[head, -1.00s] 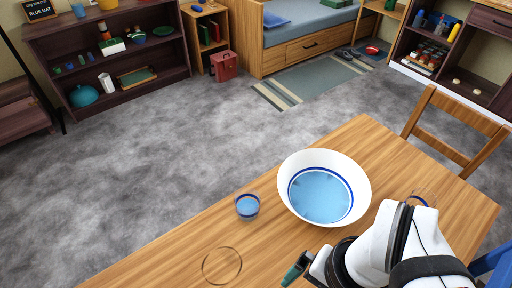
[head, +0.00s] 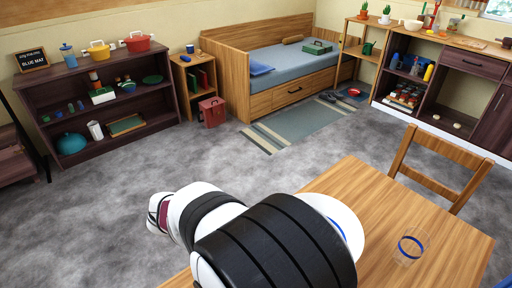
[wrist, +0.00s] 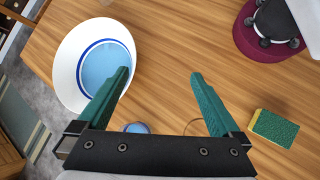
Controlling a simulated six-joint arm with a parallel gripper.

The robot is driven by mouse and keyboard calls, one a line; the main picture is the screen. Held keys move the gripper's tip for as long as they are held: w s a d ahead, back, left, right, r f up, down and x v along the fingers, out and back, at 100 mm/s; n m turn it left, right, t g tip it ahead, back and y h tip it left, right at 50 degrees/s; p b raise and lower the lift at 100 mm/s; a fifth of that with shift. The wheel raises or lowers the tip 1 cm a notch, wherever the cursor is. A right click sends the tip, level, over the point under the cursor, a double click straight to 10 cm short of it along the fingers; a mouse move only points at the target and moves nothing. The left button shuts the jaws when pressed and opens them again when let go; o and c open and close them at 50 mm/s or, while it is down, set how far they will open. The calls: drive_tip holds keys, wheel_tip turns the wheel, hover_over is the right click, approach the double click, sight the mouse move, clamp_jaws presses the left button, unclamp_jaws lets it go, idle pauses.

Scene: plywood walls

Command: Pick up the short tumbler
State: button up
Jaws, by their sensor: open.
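A small short glass with blue in it (wrist: 137,127) shows only as a sliver at the gripper's crossbar in the wrist view; most of it is hidden. In the head view my arm covers its place. A clear glass with a blue band (head: 410,246) stands on the right part of the table. I cannot tell for sure which of the two is the short tumbler. My gripper (wrist: 158,77) is open and empty above the table, its left finger overlapping the bowl's edge in the picture. In the head view its fingers are hidden.
A large white bowl with a blue inside (wrist: 68,75) stands near the table edge, beside the left finger in the wrist view. A green-and-yellow sponge (wrist: 273,128) lies to the right. A thin dark ring (wrist: 222,122) shows by the right finger. A chair (head: 440,160) stands behind the table.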

drive_tip(key=w+a+f+n+t+h, duration=0.1)
drive_tip(key=a+f+n+t, duration=0.4)
drive_tip(key=a+n, duration=0.3)
drive_tip(key=a+f+n+t, duration=0.4)
drive_tip(key=a+f+n, duration=0.1)
drive_tip(key=a, duration=0.4)
drive_tip(key=x, duration=1.5)
drive_tip(key=shift+w+f, duration=0.25)
drive_tip(key=shift+f, duration=0.05)
drive_tip(key=c, duration=1.3)
drive_tip(key=shift+r, duration=0.1)
